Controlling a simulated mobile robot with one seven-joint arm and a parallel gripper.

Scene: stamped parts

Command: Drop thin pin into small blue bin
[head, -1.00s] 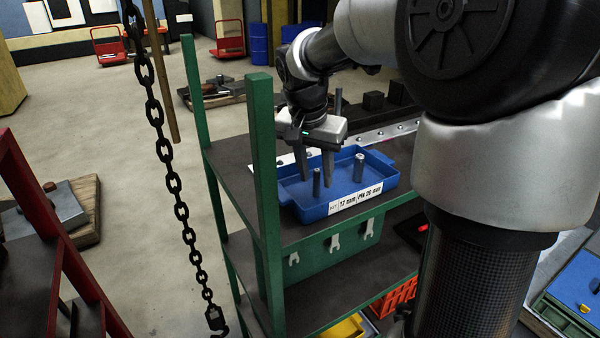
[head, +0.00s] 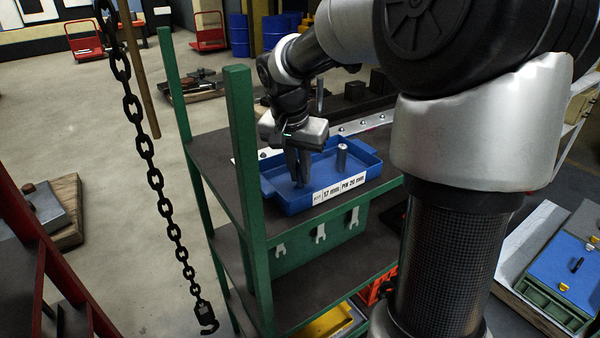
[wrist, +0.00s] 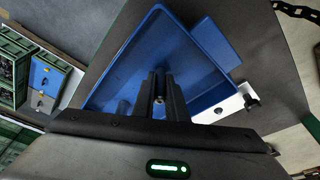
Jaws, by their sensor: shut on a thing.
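A blue tray (head: 277,199) with a label reading 17 mm and PIN 20 mm stands on the upper shelf. My gripper (head: 300,180) points down into its left part and is shut on the thin pin (wrist: 160,99), whose end shows between the fingers in the wrist view. In the head view the fingers mostly hide this pin. A thicker grey pin (head: 341,157) stands upright in the tray, to the right of the fingers and apart from them. A flat blue piece (wrist: 216,45) adjoins the tray in the wrist view. I cannot pick out a separate small blue bin.
Green posts (head: 246,170) of the shelf rise left of the tray. A dark chain (head: 150,160) with a hook hangs further left. A white plate (wrist: 228,108) with a dark knob lies beside the tray. A blue-topped case (head: 570,262) stands at lower right.

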